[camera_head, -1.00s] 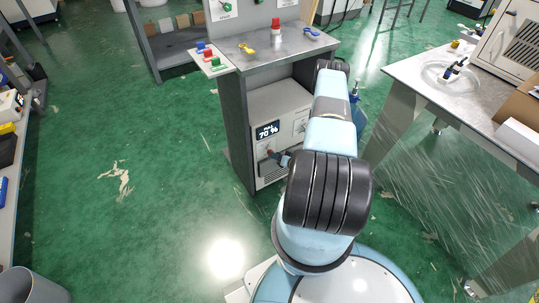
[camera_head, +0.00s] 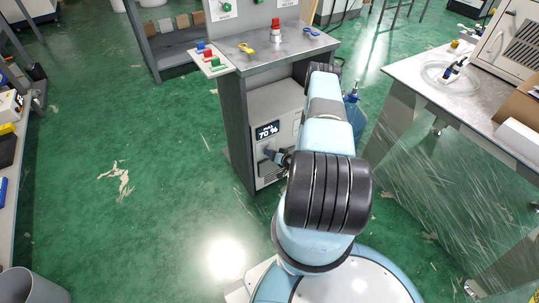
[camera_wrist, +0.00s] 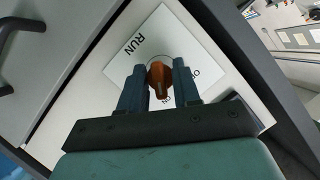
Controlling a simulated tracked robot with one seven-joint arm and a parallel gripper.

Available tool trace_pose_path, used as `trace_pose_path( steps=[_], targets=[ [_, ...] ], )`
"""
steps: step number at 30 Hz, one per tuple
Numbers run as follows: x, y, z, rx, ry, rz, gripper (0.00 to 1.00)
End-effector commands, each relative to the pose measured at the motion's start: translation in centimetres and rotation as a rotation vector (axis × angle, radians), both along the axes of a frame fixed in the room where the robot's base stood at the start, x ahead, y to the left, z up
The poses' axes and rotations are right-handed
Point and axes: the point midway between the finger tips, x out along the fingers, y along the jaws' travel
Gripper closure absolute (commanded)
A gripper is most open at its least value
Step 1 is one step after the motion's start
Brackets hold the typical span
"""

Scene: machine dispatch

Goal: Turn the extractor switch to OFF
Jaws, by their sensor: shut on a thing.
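The extractor switch is an orange knob (camera_wrist: 157,79) on a white plate (camera_wrist: 187,42) in the wrist view. The plate reads RUN at the upper left, with ON by the knob's lower end and a partly hidden label at the right. The knob's narrow end points down toward ON. My gripper (camera_wrist: 158,82) has one finger on each side of the knob and is shut on it. In the head view my gripper (camera_head: 276,155) is at the front of the pale extractor cabinet (camera_head: 276,101); the knob is too small to make out there.
The cabinet's dark display (camera_head: 267,131) reads 70 %. It stands under a grey bench (camera_head: 290,43) with colored parts on top. Another table (camera_head: 420,78) stands to the right. Green floor is open at the left.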

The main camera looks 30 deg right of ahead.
Motion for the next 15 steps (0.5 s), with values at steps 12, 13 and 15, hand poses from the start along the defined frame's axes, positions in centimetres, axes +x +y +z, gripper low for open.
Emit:
trace_pose_path(
  steps=[12,13,15],
  targets=[
    [0.0,0.2,0.0,-0.045,-0.001,0.003,0.99],
    [0.0,0.2,0.0,-0.058,-0.002,0.003,0.99],
    [0.0,0.2,0.0,-0.093,-0.003,0.003,0.99]
  ],
)
